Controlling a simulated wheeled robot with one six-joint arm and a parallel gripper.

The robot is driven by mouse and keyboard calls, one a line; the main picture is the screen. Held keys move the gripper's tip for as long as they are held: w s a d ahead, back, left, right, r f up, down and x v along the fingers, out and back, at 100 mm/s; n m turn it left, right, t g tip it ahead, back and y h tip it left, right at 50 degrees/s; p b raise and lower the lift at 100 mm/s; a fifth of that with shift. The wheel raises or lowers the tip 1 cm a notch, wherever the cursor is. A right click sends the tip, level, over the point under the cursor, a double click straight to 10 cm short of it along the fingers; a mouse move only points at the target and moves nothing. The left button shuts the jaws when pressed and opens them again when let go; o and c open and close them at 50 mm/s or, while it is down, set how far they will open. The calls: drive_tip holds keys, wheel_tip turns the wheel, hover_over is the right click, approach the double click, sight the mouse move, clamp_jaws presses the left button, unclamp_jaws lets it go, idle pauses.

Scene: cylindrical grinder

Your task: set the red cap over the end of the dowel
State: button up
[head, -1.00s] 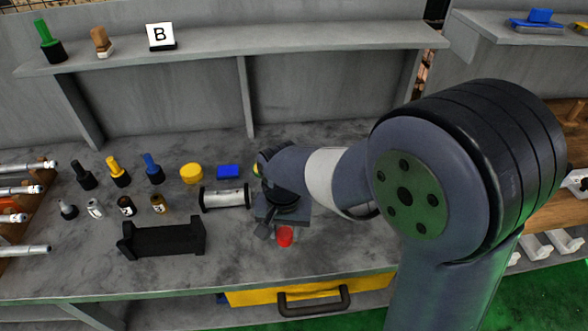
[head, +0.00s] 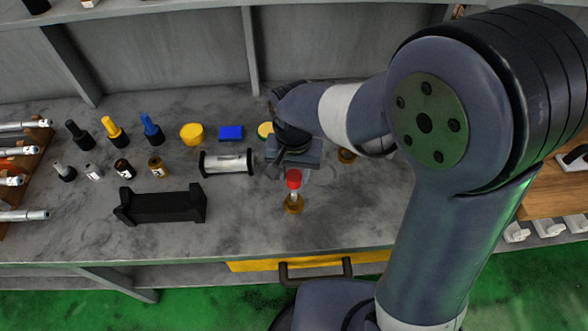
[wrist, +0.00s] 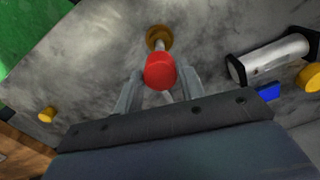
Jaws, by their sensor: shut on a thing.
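The red cap (head: 293,179) is between the fingers of my gripper (wrist: 162,76), which is shut on it. In the wrist view the red cap (wrist: 160,72) shows its round top. A brass-coloured round base (head: 293,205) stands on the bench just below the cap in the head view, with a short pale piece, likely the dowel, between them. The wrist view shows the same base (wrist: 158,36) just beyond the cap. The cap hides the dowel's upper end, so I cannot tell whether it is over the end or just above it.
A silver roller with black ends (head: 227,163) lies left of my gripper. A black cradle (head: 161,207) lies further left, with several bottles behind it. Another brass-coloured piece (head: 346,155) is to the right. The bench front is clear.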

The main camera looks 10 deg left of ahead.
sight(294, 193)
drive_tip(key=shift+f+b, duration=2.65)
drive_tip(key=shift+f, duration=1)
drive_tip(key=o, duration=1)
wheel_tip(294, 193, up, 11)
drive_tip(key=shift+f, duration=0.1)
